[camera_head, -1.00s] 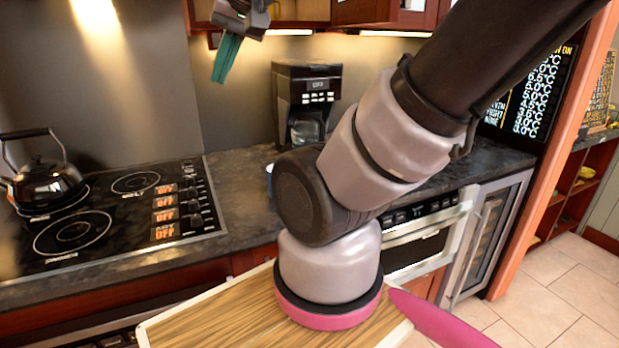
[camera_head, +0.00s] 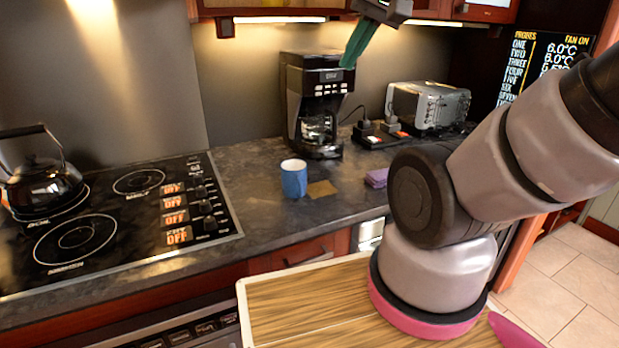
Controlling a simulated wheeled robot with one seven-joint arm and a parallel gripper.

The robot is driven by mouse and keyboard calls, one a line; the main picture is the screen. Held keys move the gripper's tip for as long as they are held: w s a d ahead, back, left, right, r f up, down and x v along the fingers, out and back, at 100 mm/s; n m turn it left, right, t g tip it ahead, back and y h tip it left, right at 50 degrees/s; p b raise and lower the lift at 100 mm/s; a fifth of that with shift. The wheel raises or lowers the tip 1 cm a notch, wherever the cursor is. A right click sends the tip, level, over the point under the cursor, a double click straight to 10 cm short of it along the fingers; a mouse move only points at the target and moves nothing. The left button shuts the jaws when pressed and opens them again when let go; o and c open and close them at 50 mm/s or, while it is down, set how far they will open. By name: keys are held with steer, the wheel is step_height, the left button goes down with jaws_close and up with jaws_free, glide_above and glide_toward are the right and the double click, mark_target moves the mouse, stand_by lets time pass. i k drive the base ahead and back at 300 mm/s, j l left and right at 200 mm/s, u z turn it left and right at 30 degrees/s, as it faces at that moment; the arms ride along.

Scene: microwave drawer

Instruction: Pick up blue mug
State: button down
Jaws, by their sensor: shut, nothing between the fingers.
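The blue mug (camera_head: 294,179) stands upright on the dark countertop, between the stove and the coffee maker's front. It is fully in view, with a pale rim. My gripper (camera_head: 352,52) hangs at the top of the picture, with its green fingers pointing down and slightly left. It is shut and empty, well above the counter and apart from the mug, in front of the wall near the top of the coffee maker.
A black coffee maker (camera_head: 315,105) stands behind the mug. A tan square (camera_head: 321,189) and a purple cloth (camera_head: 377,178) lie to its right. A toaster (camera_head: 428,106) stands at the back right. The stove (camera_head: 120,210) with a kettle (camera_head: 42,184) is at left. Upper cabinets hang near my gripper.

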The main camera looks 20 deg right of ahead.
mark_target(293, 172)
steer(key=k+l+u, duration=0.2)
steer(key=l+z, duration=0.2)
steer(key=z, duration=0.25)
steer(key=l+z, duration=0.15)
steer(key=z, duration=0.35)
